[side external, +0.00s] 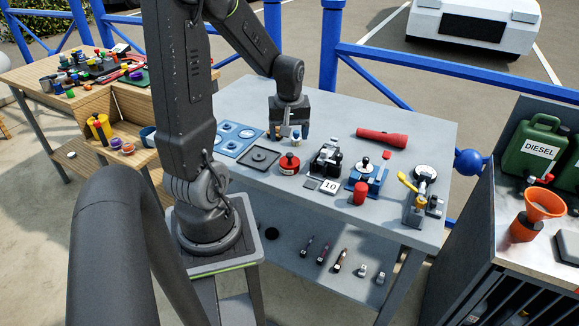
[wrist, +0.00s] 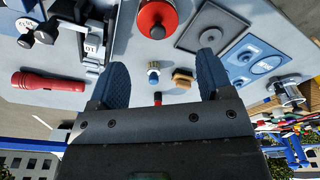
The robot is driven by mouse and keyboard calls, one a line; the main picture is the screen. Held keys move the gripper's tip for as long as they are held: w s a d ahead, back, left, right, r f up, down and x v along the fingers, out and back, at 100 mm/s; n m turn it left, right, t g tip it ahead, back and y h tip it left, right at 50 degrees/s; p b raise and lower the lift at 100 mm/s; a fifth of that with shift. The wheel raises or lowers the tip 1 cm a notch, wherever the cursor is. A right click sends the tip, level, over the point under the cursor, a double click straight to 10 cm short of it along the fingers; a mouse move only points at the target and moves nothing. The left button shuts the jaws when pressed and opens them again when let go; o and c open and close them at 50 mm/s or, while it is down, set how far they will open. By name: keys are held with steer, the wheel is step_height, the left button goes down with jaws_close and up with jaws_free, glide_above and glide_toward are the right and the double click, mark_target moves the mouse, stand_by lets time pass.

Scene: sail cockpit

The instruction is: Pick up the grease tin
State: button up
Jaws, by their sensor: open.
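No readable label marks the grease tin, so I cannot tell for sure which object it is. My gripper (side external: 290,134) is open above the bench, behind this red tin in the side view. In the wrist view its blue fingers are apart. Between them show a small white-and-blue bottle with a yellowish top (wrist: 153,72), a tan block (wrist: 182,77) and a small red-and-black item (wrist: 157,98).
A red torch (side external: 382,137) lies to the right. A dark square plate (side external: 259,159) and blue plates (side external: 232,138) lie left. Black and blue devices, a red cylinder (side external: 360,192) and a yellow-handled device (side external: 408,182) stand to the right. Blue railings run behind the bench.

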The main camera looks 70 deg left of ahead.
mark_target(290, 154)
steer(key=f, duration=0.7)
steer(key=a+f, duration=0.1)
steer(key=f, duration=0.3)
steer(key=shift+w+a, duration=0.1)
steer(key=shift+w, duration=0.15)
steer(key=shift+r, duration=0.15)
steer(key=c, duration=1.2)
